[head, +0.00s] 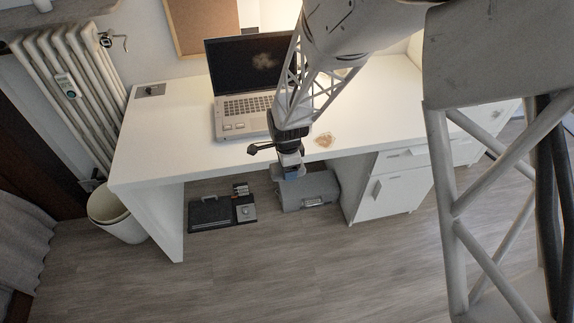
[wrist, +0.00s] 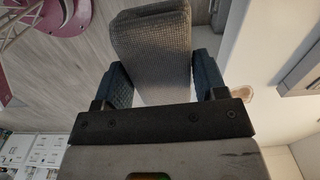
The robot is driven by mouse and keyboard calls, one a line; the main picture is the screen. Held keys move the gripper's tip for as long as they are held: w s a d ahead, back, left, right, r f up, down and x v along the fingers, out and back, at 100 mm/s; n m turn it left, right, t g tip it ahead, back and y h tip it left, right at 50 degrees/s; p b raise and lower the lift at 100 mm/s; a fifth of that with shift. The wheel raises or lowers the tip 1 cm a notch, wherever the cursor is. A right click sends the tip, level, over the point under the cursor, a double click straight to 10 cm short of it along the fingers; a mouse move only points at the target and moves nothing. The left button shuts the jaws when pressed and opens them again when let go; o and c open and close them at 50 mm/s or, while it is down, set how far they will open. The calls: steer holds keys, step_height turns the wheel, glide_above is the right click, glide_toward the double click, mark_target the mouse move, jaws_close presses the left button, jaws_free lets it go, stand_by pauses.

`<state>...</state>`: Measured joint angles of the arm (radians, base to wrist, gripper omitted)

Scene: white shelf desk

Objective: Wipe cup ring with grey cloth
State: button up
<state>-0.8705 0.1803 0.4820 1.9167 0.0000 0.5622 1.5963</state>
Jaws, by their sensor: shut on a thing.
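The grey cloth (wrist: 152,45) is a folded, woven pad between the two dark blue fingers of my gripper (wrist: 160,72) in the wrist view. My gripper is shut on it. In the head view my gripper (head: 290,170) hangs down at the front edge of the white desk (head: 190,150), left of the cup ring. The cup ring (head: 324,139) is a brownish stain on the desktop near its front edge. It also shows in the wrist view as a brown patch (wrist: 242,93) right of the right finger, partly hidden. The cloth appears apart from the stain.
An open laptop (head: 245,105) stands on the desk behind and left of my gripper. A small dark item (head: 150,90) lies at the back left corner. Drawers (head: 395,185) are under the right side. Grey cases (head: 308,190) stand on the floor below. The left desktop is clear.

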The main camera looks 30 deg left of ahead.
steer(key=shift+o, duration=1.1)
steer(key=shift+c, duration=0.6)
steer(key=shift+w+a+r+n, duration=0.1)
steer(key=shift+w+a+n, duration=0.05)
steer(key=shift+w+n, duration=0.4)
steer(key=shift+w+a+r+n, duration=0.1)
steer(key=shift+w+a+n, duration=0.05)
steer(key=shift+w+n, duration=0.4)
steer(key=w+a+r+n, duration=0.1)
steer(key=w+r+n, duration=0.1)
steer(key=w+n, duration=1.4)
steer(key=shift+w+a+r, duration=0.15)
steer(key=shift+w+r, duration=0.15)
steer(key=shift+w, duration=0.9)
steer(key=shift+f, duration=0.1)
